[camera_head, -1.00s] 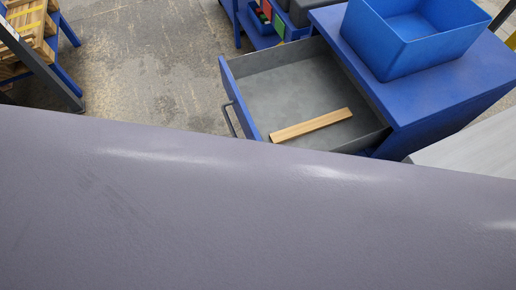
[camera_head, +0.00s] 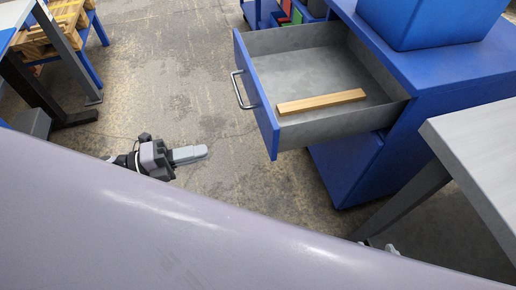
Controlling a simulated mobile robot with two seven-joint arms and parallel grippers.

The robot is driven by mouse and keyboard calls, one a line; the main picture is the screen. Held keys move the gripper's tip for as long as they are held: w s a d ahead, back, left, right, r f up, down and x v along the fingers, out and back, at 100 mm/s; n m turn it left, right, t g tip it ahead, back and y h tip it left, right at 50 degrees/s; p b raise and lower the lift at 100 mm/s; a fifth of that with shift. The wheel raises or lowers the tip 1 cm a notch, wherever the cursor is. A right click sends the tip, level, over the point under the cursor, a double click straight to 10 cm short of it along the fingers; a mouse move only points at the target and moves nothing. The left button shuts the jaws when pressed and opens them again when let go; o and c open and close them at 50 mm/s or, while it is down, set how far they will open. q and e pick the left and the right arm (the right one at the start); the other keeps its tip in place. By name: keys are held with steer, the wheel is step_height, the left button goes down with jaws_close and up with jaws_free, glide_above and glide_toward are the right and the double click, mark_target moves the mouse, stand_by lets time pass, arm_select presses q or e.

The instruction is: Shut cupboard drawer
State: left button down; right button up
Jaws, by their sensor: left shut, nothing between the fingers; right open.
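The blue cupboard (camera_head: 440,72) stands at the right with its drawer (camera_head: 258,98) pulled far out. The drawer has a blue front, a metal handle (camera_head: 238,92) on its outer face and a grey inside. A wooden board (camera_head: 320,102) lies in the drawer. My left gripper (camera_head: 203,153) is shut and empty, left of and below the drawer front, apart from the handle, pointing right. Only small tips of my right gripper (camera_head: 378,247) show past my own body at the lower right, apart from each other; the rest is hidden.
A blue bin (camera_head: 425,25) stands on the cupboard top. A grey table (camera_head: 480,150) is at the right. A rack with wooden pallets (camera_head: 60,35) is at the upper left. Open concrete floor lies left of the drawer. My grey body covers the lower part.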

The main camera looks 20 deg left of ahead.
mark_target(269, 137)
arm_select(q)
steer(key=x, duration=1.3)
steer(key=shift+w+d, duration=0.25)
steer(key=shift+d, duration=0.05)
arm_select(e)
steer(key=shift+w+a, duration=0.1)
steer(key=shift+w, duration=0.05)
